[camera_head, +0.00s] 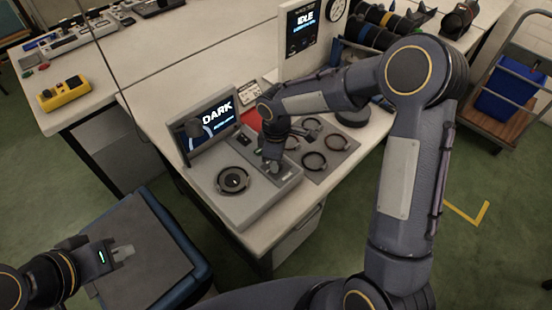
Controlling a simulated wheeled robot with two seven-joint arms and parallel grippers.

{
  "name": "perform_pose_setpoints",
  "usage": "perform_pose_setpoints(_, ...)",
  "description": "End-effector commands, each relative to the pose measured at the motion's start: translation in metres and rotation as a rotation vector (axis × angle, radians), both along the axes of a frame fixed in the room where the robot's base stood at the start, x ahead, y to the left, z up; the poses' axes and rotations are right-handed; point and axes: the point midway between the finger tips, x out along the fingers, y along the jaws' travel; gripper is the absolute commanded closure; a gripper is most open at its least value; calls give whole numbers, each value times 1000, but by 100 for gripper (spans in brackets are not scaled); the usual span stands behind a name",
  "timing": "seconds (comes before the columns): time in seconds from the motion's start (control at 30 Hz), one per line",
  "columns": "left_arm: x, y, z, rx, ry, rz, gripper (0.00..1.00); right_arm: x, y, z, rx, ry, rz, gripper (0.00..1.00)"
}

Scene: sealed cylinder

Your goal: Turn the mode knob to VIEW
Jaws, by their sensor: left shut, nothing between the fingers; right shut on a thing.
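A grey console (228,211) sits on the bench, with a raised screen (214,119) reading DARK and a round black ring fitting (232,180) on its top. My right gripper (273,166) points down at the right part of the console top. It is shut on what appears to be the mode knob, which the fingers hide; its pointer and markings cannot be read. My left gripper (124,252) is shut and empty, at the lower left above a dark-topped blue-edged stand, well away from the console.
A grey plate with several dark rings (314,161) lies just right of the console. A panel reading IDLE (304,28) stands behind. A yellow box (63,93) sits on the left bench. A cart with a blue bin (508,90) stands at the right.

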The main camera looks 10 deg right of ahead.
Motion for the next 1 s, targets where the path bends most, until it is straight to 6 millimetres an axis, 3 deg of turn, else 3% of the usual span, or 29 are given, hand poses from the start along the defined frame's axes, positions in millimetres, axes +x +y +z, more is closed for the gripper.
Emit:
perform_pose_setpoints(0.53, 0, 0, 0, 0, 0, 0, 100, 1, 0, 1, 0, -2, 23, 96)
perform_pose_setpoints(0.57, 0, 0, 0, 0, 0, 0, 100, 1, 0, 1, 0, -2, 23, 69)
perform_pose_setpoints(0.7, 0, 0, 0, 0, 0, 0, 100, 0, 0, 1, 0, -2, 22, 51)
perform_pose_setpoints(1.0, 0, 0, 0, 0, 0, 0, 100, 0, 0, 2, 0, -1, 21, 51)
